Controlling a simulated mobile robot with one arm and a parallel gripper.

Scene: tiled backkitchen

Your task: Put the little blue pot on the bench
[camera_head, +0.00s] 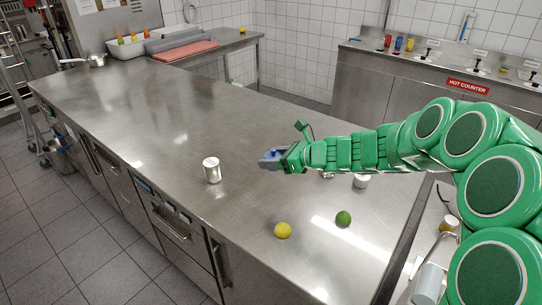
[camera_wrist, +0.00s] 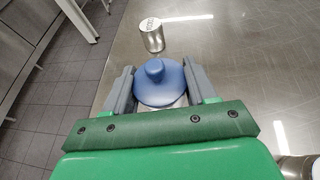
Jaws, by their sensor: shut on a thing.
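The little blue pot (camera_wrist: 160,88) shows in the wrist view with a round blue top and a knob. It sits between the two grey fingers of my gripper (camera_wrist: 158,68), which is shut on it. Its lower part is mostly hidden. In the head view my gripper (camera_head: 270,160) is over the steel bench (camera_head: 150,120), right of a metal can. The pot is hard to tell from the fingers there. I cannot tell whether the pot touches the bench or is a little above it.
A metal can (camera_head: 212,169) stands near my gripper and also shows in the wrist view (camera_wrist: 152,36). A lemon (camera_head: 282,230) and a lime (camera_head: 343,218) lie at the front. Another can (camera_head: 361,181) stands beneath my arm. The bench's left half is mostly clear.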

